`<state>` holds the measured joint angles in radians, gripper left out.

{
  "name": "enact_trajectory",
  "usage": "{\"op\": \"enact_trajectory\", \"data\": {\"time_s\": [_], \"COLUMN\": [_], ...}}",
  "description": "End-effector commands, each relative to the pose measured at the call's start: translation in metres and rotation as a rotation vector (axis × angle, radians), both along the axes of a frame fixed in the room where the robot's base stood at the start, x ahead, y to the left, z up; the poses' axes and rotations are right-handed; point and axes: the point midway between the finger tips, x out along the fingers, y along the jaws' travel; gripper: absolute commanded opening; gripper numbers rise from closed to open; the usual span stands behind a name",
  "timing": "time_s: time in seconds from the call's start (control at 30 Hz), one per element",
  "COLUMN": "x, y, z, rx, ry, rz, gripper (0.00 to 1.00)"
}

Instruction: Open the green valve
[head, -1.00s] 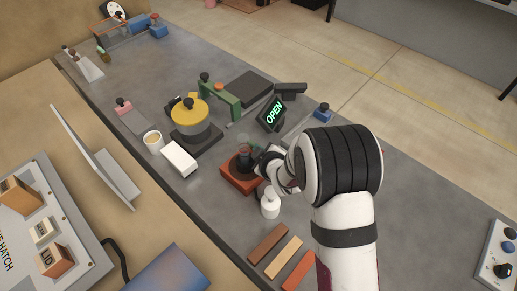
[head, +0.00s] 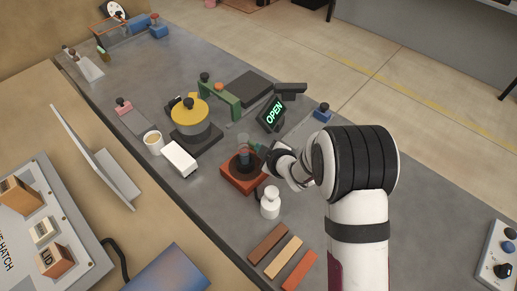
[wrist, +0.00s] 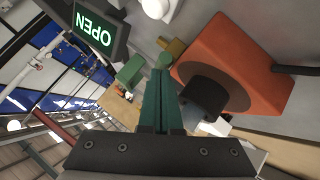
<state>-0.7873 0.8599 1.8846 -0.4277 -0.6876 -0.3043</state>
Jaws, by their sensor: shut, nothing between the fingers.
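A green arched piece (head: 220,97) with a black knob at its far left end stands near the middle of the bench; it looks like the valve. A green shape (wrist: 130,72), probably part of it, shows beyond my fingers in the wrist view. A dark sign (head: 272,114) reads OPEN in lit green letters, also in the wrist view (wrist: 95,28). My gripper (wrist: 160,75) has its teal fingers shut with nothing between them. In the head view my gripper (head: 258,149) is beside the orange-red block, apart from the green piece; the wrist partly hides it.
The orange-red block (head: 238,180) with a dark round top is close to my fingers. A white bottle (head: 270,204) stands in front of it. A yellow-topped drum (head: 189,111), white box (head: 180,158) and cup (head: 153,141) are to the left. Coloured bars (head: 283,256) lie nearer.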

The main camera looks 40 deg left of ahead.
Motion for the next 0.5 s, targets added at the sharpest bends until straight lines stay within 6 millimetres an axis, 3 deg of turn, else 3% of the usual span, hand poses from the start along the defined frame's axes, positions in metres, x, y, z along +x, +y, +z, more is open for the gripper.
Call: {"op": "enact_trajectory", "data": {"time_s": [0.5], "x": [0.0096], "y": [-0.0024], "z": [-0.0002], "rx": [-0.001], "ry": [-0.002], "rz": [0.164], "gripper": [0.0]}}
